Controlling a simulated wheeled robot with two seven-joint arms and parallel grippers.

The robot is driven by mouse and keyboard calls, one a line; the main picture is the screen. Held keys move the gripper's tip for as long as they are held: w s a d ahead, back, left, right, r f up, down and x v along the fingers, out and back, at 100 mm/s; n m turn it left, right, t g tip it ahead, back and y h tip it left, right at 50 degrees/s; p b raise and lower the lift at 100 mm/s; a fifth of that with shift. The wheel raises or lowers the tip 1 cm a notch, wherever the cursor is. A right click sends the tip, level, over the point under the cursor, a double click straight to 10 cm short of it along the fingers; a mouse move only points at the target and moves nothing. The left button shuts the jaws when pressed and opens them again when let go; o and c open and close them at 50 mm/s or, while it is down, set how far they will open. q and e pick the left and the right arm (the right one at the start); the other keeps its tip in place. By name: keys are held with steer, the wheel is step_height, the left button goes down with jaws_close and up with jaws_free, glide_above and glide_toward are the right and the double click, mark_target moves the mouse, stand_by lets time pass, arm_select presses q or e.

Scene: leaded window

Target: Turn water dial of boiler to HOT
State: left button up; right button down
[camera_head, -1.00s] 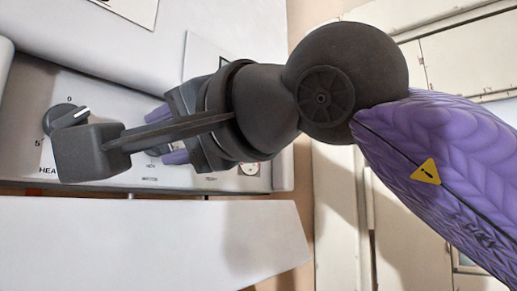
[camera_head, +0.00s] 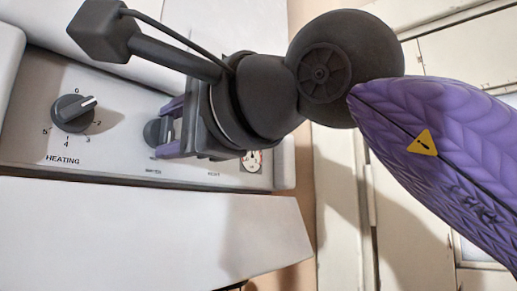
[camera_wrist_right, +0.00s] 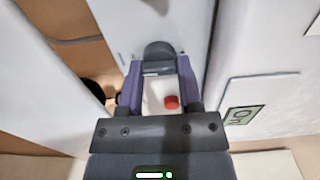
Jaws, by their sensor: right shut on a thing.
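The boiler's water dial (camera_head: 151,132) is a dark grey round knob on the white control panel, partly covered by my right gripper (camera_head: 166,129). The purple fingers are shut on this dial. In the right wrist view the dial (camera_wrist_right: 158,50) sits between the tips of the right gripper (camera_wrist_right: 159,70). The label under it is partly hidden and too small to read, so I cannot tell the dial's setting. The boiler panel (camera_head: 110,160) also holds the heating dial (camera_head: 72,113), marked with numbers, its white pointer toward the upper right. My left gripper is out of view.
A white flap (camera_head: 150,235) juts out below the panel. A small red round part (camera_wrist_right: 171,101) shows between the fingers in the wrist view. Pale cupboards (camera_head: 465,55) stand at the right.

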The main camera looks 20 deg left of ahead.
stand_by(0.4)
steer(key=shift+c, duration=1.4)
jaws_free()
steer(key=shift+s+d+f, duration=0.1)
steer(key=shift+d, duration=0.2)
steer(key=b+v, duration=0.3)
steer(key=v, duration=0.6)
steer(key=shift+b, duration=0.4)
steer(key=shift+s+d, duration=0.1)
steer(key=shift+d, duration=0.05)
